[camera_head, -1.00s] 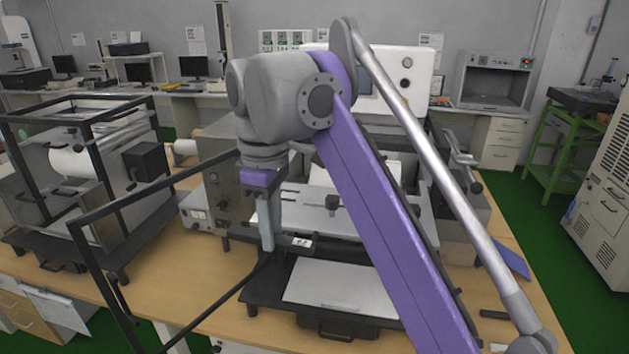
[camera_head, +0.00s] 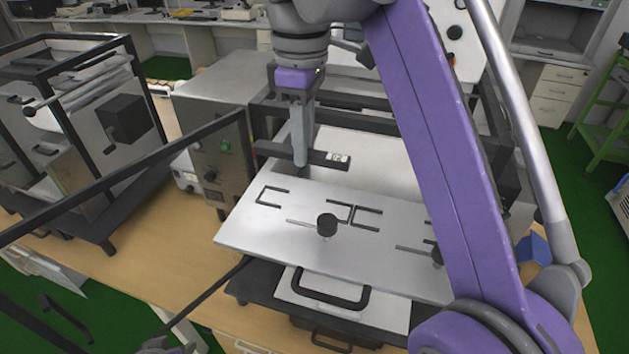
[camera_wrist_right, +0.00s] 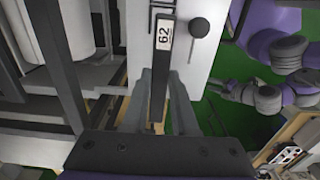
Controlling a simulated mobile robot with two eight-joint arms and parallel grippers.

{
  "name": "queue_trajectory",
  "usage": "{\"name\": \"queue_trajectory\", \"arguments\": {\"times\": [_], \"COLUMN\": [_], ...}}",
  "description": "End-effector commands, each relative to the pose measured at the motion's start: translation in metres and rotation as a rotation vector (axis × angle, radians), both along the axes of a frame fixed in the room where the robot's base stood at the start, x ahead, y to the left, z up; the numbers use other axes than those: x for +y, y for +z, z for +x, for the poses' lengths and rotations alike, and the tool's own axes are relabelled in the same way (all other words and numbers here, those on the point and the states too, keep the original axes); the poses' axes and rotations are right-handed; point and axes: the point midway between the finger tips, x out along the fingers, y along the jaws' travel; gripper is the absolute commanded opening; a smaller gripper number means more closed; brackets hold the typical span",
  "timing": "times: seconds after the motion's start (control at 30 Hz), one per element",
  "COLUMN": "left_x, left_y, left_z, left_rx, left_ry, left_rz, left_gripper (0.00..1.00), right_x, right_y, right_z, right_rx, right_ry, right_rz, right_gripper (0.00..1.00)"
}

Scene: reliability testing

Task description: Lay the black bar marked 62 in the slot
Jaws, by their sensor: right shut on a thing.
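The black bar (camera_head: 268,149) has a white label that reads 62 in the wrist view (camera_wrist_right: 159,80). My right gripper (camera_head: 300,161) is shut on the bar, which lies crosswise between its fingers. In the head view the bar appears over the back edge of a pale plate (camera_head: 250,232); its height is hard to judge. The plate carries thin black bracket outlines (camera_head: 352,222) and a black knob (camera_head: 327,225). I cannot tell which marking or opening is the slot.
A grey control box (camera_head: 213,150) stands left of the plate, and a black-framed machine (camera_head: 125,120) further left. A drawer with a black handle (camera_head: 330,300) is below the plate. My right arm covers the plate's right part.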

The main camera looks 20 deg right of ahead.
Motion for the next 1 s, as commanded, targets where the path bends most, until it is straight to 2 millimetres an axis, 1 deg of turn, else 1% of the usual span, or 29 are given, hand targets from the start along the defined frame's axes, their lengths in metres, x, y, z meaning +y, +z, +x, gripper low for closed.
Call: {"name": "queue_trajectory", "arguments": {"times": [0.07,0.13,0.17,0.3,0.4,0.57,0.73,0.83,1.0], "left_x": [0.0,0.0,0.0,0.0,0.0,0.0,0.0,0.0,0.0], "left_y": [-0.001,-0.005,-0.007,-0.021,-0.027,-0.03,-0.037,-0.038,-0.038], "left_z": [-0.001,-0.003,-0.005,-0.014,-0.017,-0.018,-0.022,-0.023,-0.022], "left_rx": [0.001,0.006,0.009,0.026,0.033,0.035,0.042,0.043,0.043], "left_ry": [0.0,0.0,0.0,0.0,0.0,0.0,0.0,0.0,0.0], "left_rz": [0.0,0.0,0.0,0.0,0.0,0.0,0.0,0.0,0.0], "left_gripper": [0.5,0.5,0.5,0.5,0.5,0.5,0.5,0.5,0.5], "right_x": [0.0,0.0,0.0,0.0,0.0,0.0,0.0,0.0,0.0], "right_y": [-0.001,-0.007,-0.012,-0.041,-0.057,-0.069,-0.093,-0.101,-0.101], "right_z": [0.0,-0.001,-0.001,-0.002,-0.002,-0.001,-0.001,-0.001,-0.001], "right_rx": [0.001,0.003,0.004,0.006,0.004,0.001,0.001,0.001,0.0], "right_ry": [0.0,0.0,0.0,0.0,0.0,0.0,0.0,0.0,0.0], "right_rz": [0.0,-0.001,0.0,-0.001,0.001,0.0,0.0,0.0,0.0], "right_gripper": [0.0,0.0,0.0,0.0,0.0,0.0,0.0,0.0,0.0]}}
